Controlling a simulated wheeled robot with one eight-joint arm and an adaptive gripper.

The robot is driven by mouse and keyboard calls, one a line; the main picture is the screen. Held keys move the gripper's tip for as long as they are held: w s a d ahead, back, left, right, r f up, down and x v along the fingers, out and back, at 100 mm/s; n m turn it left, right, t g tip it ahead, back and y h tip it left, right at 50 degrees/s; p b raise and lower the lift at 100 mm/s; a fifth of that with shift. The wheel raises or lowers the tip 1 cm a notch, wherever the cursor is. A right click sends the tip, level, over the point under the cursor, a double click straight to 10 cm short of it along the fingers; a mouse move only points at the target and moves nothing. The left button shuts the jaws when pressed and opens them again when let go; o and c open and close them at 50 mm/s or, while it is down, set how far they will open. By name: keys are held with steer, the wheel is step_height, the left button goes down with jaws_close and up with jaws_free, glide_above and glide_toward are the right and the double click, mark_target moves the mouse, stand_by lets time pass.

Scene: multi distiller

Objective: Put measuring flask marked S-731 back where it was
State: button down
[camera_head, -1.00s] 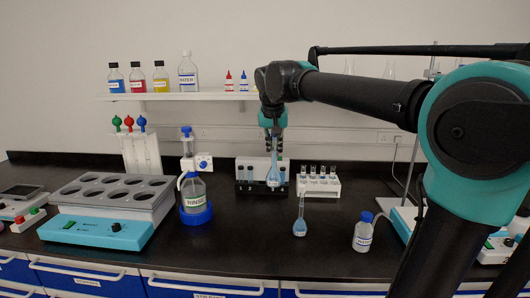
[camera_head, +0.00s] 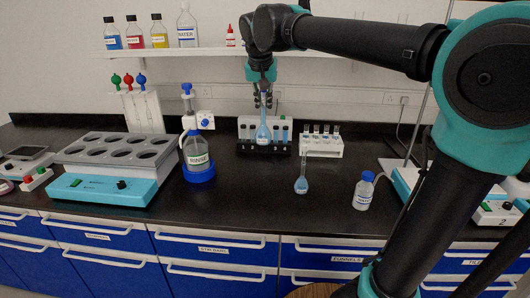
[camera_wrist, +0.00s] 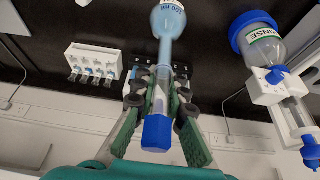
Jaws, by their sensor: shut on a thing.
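My gripper (camera_head: 263,90) is shut on the neck of a measuring flask (camera_head: 263,134) with pale blue liquid. The flask hangs upright, in front of the numbered black-and-white rack (camera_head: 246,148) in the head view; I cannot tell its exact height above the bench. In the wrist view, the jaws (camera_wrist: 160,100) grip the neck below a blue stopper (camera_wrist: 157,132), and the flask's bulb (camera_wrist: 168,18) shows "100 ml" print. No S-731 mark is readable. A second flask (camera_head: 301,185) with blue liquid stands on the black bench, right of and nearer than the held one.
A white tube rack (camera_head: 322,146) stands right of the numbered rack. A RINSE bottle (camera_head: 197,152) stands left, and a small blue-capped bottle (camera_head: 363,193) stands right. A block with round wells (camera_head: 118,160) fills the left. The bench (camera_head: 250,208) in front is clear.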

mark_target(266, 134)
step_height(266, 134, down, 19)
steer(key=w+d, duration=0.1)
stand_by(0.6)
steer(key=shift+f, duration=0.15)
steer(key=c, duration=1.6)
jaws_free()
steer(key=shift+o, duration=0.2)
steer(key=v, duration=1.2)
steer(key=shift+d, duration=0.15)
